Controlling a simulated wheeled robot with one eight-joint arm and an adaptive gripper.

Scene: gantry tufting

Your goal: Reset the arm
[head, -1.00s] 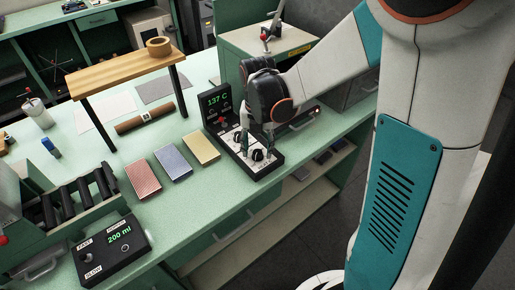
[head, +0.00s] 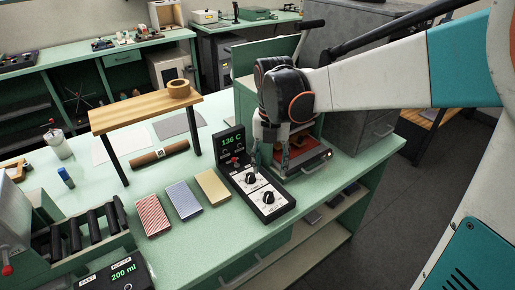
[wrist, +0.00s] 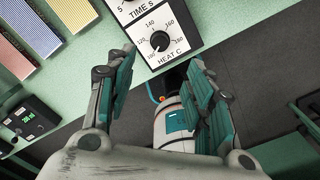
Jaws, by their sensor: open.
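My gripper (head: 270,166) is open and empty, pointing down above the far right side of a black control box in the head view. The box has an upright display (head: 232,142) reading 136 C and a white panel with two black knobs. In the wrist view my two fingers (wrist: 161,62) stand apart. The HEAT C knob (wrist: 160,41) is beyond them, and nothing is between the pads. The TIME S label (wrist: 152,7) shows at the top edge, its knob mostly cut off.
Red, blue and yellow cards (head: 212,188) lie left of the box. A press-like machine with a long lever (head: 309,24) stands behind my gripper. The bench's front edge is close to the box.

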